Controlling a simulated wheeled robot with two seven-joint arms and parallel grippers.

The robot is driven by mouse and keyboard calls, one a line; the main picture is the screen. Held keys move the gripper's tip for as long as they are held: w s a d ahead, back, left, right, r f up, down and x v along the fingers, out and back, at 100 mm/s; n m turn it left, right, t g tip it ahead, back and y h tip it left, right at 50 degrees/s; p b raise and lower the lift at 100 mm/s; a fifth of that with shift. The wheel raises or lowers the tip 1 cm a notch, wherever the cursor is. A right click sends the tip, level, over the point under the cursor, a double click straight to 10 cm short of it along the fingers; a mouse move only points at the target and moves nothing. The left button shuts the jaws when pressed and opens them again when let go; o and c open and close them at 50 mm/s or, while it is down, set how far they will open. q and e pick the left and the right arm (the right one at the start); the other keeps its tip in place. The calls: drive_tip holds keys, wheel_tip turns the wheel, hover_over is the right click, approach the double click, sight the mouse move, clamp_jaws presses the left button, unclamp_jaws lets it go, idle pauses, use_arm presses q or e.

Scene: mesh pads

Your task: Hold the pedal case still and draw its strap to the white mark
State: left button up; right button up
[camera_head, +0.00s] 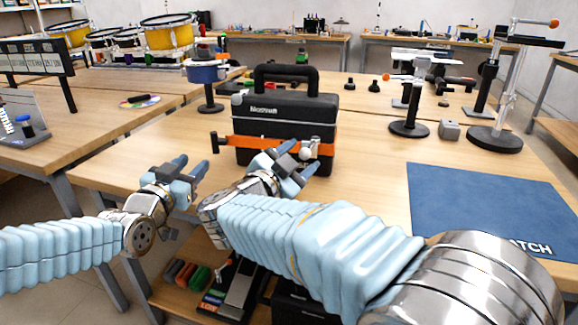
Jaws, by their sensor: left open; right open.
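The black pedal case (290,112) stands upright on the wooden table, its handle on top. An orange strap (246,142) runs across the lower front of the case. A black tab (214,142) stands at the strap's left end, out past the case's side. My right gripper (299,160) is open in front of the case's lower right front and hides part of the strap. A pale round knob shows beside its fingers; I cannot tell if they touch. My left gripper (191,167) is open and empty, left of the case and nearer me than the tab. I cannot make out the white mark.
A blue mat (485,205) lies on the right of the table. Black-based stands (408,129) and a small grey block (449,130) stand behind it. A blue drum on a stand (207,88) is behind the case to the left. A shelf with tools is below the table's front edge.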

clamp_jaws()
idle(0.4)
idle(1.0)
drive_tip(key=c, duration=0.7)
unclamp_jaws()
clamp_jaws()
drive_tip(key=shift+f, duration=0.3)
idle(0.7)
